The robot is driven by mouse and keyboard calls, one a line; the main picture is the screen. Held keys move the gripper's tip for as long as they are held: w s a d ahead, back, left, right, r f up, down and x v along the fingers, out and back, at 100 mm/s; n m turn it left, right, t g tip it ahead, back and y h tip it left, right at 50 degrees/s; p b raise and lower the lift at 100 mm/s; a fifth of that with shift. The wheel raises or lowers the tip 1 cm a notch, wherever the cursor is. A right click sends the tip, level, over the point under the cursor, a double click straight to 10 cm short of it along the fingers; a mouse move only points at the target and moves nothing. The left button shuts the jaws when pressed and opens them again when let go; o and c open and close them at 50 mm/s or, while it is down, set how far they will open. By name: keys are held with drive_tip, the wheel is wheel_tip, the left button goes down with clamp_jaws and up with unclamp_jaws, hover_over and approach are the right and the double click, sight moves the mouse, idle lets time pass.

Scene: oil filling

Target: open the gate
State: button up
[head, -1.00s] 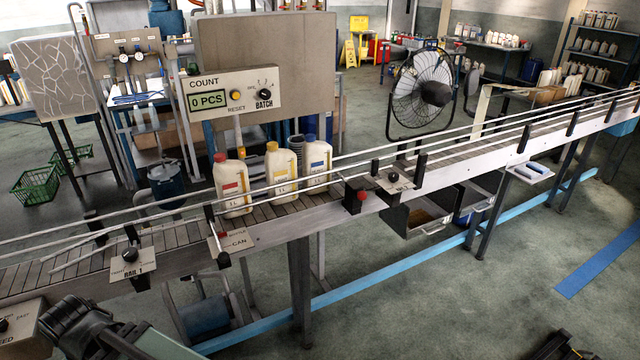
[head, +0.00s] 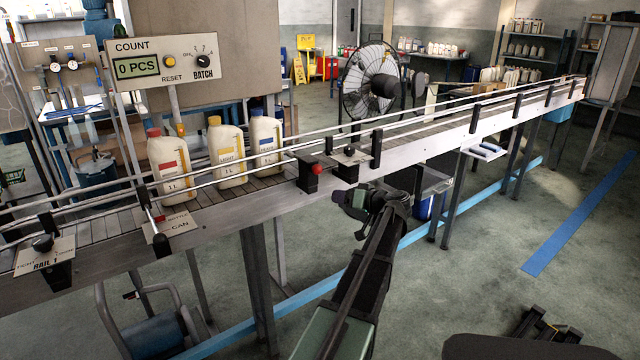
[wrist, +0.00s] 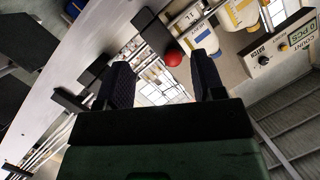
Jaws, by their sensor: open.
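The gate on the conveyor's near edge appears to be a small black block (head: 309,178) with a red ball knob (head: 317,169), just right of three bottles. My gripper (head: 345,197) is in front of the conveyor, below and right of the red knob. In the wrist view my gripper (wrist: 163,72) is open, its two dark fingers apart with nothing held. The red knob (wrist: 173,57) shows between and beyond the fingers, next to the black block (wrist: 152,30). I cannot tell the exact gap from fingers to knob.
Another black clamp (head: 350,155) is to the right. A count box (head: 165,65) reads 0 PCS.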

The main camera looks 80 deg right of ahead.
sight(321, 171)
drive_tip(key=d+r+n+t+h, duration=0.2)
drive_tip(key=d+r+n, duration=0.1)
drive_tip(key=r, duration=0.1)
drive_tip(key=x, duration=1.1)
drive_tip(key=shift+w+r, duration=0.1)
drive_tip(key=shift+r, duration=0.1)
